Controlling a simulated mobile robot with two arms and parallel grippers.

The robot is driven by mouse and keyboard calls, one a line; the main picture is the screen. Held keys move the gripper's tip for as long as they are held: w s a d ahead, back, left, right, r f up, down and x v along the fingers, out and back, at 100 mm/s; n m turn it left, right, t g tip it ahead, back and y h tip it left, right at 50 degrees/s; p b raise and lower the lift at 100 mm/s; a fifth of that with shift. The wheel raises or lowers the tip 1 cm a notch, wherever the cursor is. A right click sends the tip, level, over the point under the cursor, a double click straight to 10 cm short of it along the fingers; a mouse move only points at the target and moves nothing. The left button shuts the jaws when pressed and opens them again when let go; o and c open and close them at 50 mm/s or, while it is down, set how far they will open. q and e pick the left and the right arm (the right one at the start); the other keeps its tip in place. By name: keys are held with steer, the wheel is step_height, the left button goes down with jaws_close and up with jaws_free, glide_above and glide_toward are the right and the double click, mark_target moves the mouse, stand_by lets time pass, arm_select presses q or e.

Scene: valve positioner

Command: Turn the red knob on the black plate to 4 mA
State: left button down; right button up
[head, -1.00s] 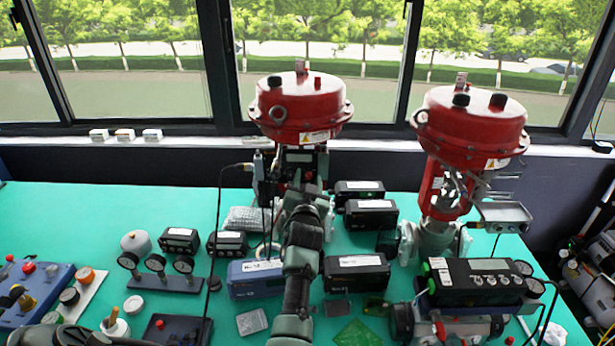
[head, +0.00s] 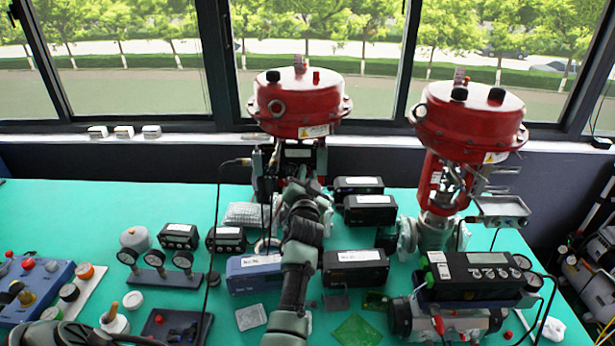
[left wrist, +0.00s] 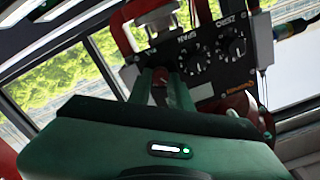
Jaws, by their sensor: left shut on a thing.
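My left gripper (head: 300,184) reaches up the middle of the head view to the front of the near-left valve's positioner. In the left wrist view its two fingers (left wrist: 161,84) are shut around a dark red knob (left wrist: 159,88), mostly hidden between them. The black plate (left wrist: 206,82) behind carries the knob and two black dials (left wrist: 236,48) with white markings, lettered ZERO and SPAN. In the head view the gripper and wrist cover most of the black plate (head: 299,153). The knob's pointer and scale cannot be read. My right gripper is not in view.
A red valve actuator (head: 297,103) stands above the plate, with a second one (head: 468,122) to the right. Black boxes, a blue box (head: 254,273) and gauges (head: 154,260) stand on the green bench (head: 75,215). A black cable (head: 217,210) hangs left of my arm.

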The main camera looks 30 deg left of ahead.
arm_select(q)
steer(key=m, duration=0.5)
steer(key=shift+f+m, duration=0.15)
steer(key=shift+m, duration=0.25)
steer(key=shift+a, duration=0.1)
stand_by(0.3)
steer(key=c, duration=1.3)
jaws_free()
steer(key=shift+a, duration=0.1)
steer(key=b+v, duration=0.1)
steer(key=v, duration=0.6)
steer(key=shift+s+d, duration=0.25)
steer(key=shift+s, duration=0.1)
